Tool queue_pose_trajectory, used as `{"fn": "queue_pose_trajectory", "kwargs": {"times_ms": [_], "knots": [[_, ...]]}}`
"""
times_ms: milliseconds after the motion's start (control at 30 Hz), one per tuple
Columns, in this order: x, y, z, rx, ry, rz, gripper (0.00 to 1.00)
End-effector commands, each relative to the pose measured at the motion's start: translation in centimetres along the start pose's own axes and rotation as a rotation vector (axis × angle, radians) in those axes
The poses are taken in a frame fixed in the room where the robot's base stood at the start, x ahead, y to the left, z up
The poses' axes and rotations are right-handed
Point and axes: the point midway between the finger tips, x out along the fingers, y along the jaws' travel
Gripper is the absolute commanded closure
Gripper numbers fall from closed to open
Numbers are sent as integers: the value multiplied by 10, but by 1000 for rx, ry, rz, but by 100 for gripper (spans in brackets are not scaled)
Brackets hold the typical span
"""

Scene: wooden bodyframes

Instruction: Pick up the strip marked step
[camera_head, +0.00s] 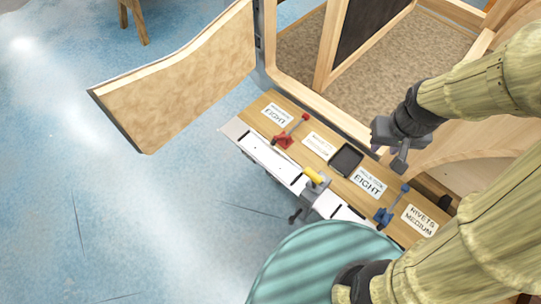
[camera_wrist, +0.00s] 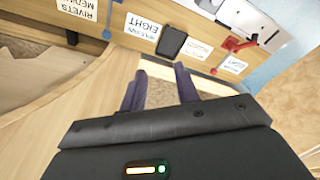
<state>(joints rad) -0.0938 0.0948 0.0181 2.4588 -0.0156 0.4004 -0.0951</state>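I cannot make out a strip marked step; the small upper print on the labels is too blurred to read. A white label ending in "EIGHT" (camera_head: 369,184) lies on the wooden ledge and also shows in the wrist view (camera_wrist: 143,33). Another label ending in "EIGHT" (camera_head: 275,114) is at the ledge's far left end. A label reading "RIVETS MEDIUM" (camera_head: 419,220) is at the right end. One more label (camera_head: 319,146) sits beside a black tray (camera_head: 346,159). My gripper (camera_head: 388,155) hovers above and right of the ledge; in the wrist view its fingers (camera_wrist: 159,84) are apart and empty.
A red clamp (camera_head: 284,138) and a blue clamp (camera_head: 383,216) stand among the labels. A grey vise-like tool with a yellow part (camera_head: 315,178) is at the ledge's front. An open wooden door panel (camera_head: 185,75) stands left; a wooden frame (camera_head: 327,112) rises behind. Blue floor lies clear at left.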

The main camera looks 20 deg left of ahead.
Motion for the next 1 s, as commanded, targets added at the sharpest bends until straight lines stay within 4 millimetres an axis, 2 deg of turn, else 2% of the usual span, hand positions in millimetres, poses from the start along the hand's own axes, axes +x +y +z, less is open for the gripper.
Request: {"fn": "queue_pose_trajectory", "kwargs": {"times_ms": [33, 167, 200, 300, 433, 567, 867, 1000], "knots": [[19, -19, -12, -102, -20, -13, 69], [56, -77, -42, -408, -73, -47, 69], [68, -97, -49, -503, -89, -58, 69], [94, -145, -59, -719, -124, -83, 69], [114, -187, -63, -900, -152, -105, 69], [119, -201, -64, -961, -160, -112, 69], [119, -200, -64, -958, -161, -112, 69], [130, -200, -61, -957, -164, -112, 69]]}}
